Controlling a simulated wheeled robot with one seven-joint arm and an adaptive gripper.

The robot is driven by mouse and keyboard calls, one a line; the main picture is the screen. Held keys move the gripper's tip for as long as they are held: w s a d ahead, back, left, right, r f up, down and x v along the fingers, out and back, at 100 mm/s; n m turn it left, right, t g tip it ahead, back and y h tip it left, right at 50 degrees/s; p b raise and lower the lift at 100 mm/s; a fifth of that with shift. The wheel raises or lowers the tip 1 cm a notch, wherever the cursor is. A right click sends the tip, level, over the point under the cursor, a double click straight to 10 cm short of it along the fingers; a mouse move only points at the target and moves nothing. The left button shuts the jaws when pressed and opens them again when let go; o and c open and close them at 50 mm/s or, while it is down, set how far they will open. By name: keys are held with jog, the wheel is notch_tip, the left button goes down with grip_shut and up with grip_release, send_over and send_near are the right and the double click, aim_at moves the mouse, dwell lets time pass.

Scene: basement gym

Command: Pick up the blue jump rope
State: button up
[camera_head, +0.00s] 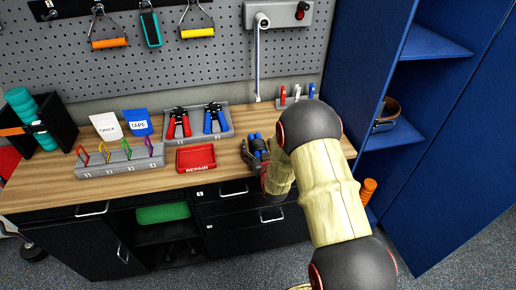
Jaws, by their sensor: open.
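A blue-handled item with black parts, which looks like the blue jump rope (215,119), rests in the right part of a grey tray (229,132) on the wooden workbench. A similar red-handled one (179,124) lies to its left in the same tray. My gripper (254,154) is open over the bench's right part, to the right of and nearer than the tray, apart from the blue rope. Small blue pieces show at the gripper; I cannot tell whether they belong to it or lie behind it. My arm hides part of the bench's right end.
A red REPAIR tray (196,158) sits in front of the grey tray. A grey rack with coloured clips (120,160), chalk and tape packets (136,124) and a black box (62,126) stand left. A blue cabinet (429,128) bounds the right side; a pegboard stands behind.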

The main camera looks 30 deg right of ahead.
jog(key=shift+c, duration=0.2)
jog(key=shift+r, duration=0.1)
jog(key=c, duration=1.4)
